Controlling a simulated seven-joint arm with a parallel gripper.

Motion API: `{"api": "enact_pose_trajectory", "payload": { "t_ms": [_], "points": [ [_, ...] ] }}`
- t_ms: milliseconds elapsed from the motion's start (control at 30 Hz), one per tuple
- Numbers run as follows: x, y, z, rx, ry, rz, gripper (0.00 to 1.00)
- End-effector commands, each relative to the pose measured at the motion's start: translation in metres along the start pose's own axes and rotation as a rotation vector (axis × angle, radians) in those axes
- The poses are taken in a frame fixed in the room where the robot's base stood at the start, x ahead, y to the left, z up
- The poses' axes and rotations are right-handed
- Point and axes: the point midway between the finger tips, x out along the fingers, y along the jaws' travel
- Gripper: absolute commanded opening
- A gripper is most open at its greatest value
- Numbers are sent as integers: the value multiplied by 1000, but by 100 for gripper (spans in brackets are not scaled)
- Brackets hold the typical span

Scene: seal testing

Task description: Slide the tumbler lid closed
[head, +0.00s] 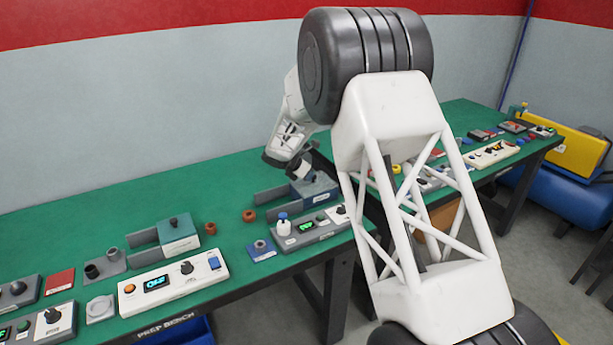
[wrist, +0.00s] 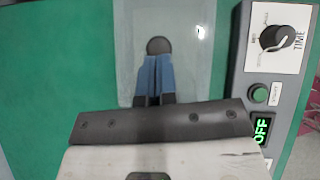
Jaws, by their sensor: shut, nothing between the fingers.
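The tumbler (head: 318,190) is a blue-grey box on the green bench in the head view, with dark rails at its left. In the wrist view a pale grey-green panel, which looks like its lid (wrist: 195,35), carries a round dark knob (wrist: 158,45). My gripper (wrist: 157,62) has its blue fingers shut together with nothing between them. The fingertips are just below the knob in the picture; I cannot tell whether they touch it. In the head view my gripper (head: 300,170) is over the tumbler and hides part of its top. How far the lid is open cannot be told.
A control unit (head: 310,232) stands in front of the tumbler; the wrist view shows its OFF display (wrist: 262,130), green button and TIME dial (wrist: 275,38). A second box with a knob (head: 178,236) stands to the left. Small brown rings (head: 249,216) and a blue block (head: 261,250) lie nearby.

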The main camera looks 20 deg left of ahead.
Motion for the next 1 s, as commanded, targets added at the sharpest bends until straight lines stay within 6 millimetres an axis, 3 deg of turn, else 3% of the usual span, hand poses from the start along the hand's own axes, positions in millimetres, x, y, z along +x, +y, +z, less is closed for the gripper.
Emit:
{"api": "enact_pose_trajectory", "payload": {
  "t_ms": [367,800,1000],
  "points": [
    [-26,0,-23,-2,1,1,0],
    [-99,1,-26,-1,0,2,0],
    [-121,1,-26,-1,0,1,0]
  ]
}}
